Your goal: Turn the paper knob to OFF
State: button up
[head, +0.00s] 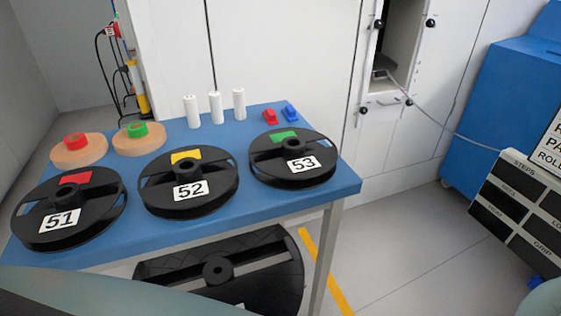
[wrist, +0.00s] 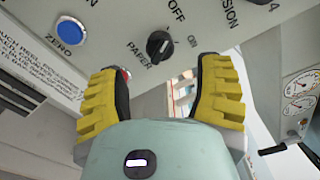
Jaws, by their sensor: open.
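The paper knob (wrist: 158,45) is a small black rotary knob on a pale panel, in the upper middle of the wrist view. "PAPER" is printed at its lower left, "OFF" above right of it and "ON" to its right. I cannot clearly tell which word its pointer faces. My gripper (wrist: 162,67) has yellow ribbed fingers, spread wide and empty. The knob appears just beyond the gap between the fingertips, apart from both. The head view shows neither the knob nor my gripper.
A blue ZERO button (wrist: 70,32) is left of the knob, and gauges (wrist: 300,92) are at right. A red part shows partly behind the left finger. In the head view, a blue table (head: 262,207) holds several black reels; open floor lies to its right.

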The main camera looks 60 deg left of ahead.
jog(key=v, duration=0.6)
jog(key=shift+s, duration=0.25)
dwell(0.3)
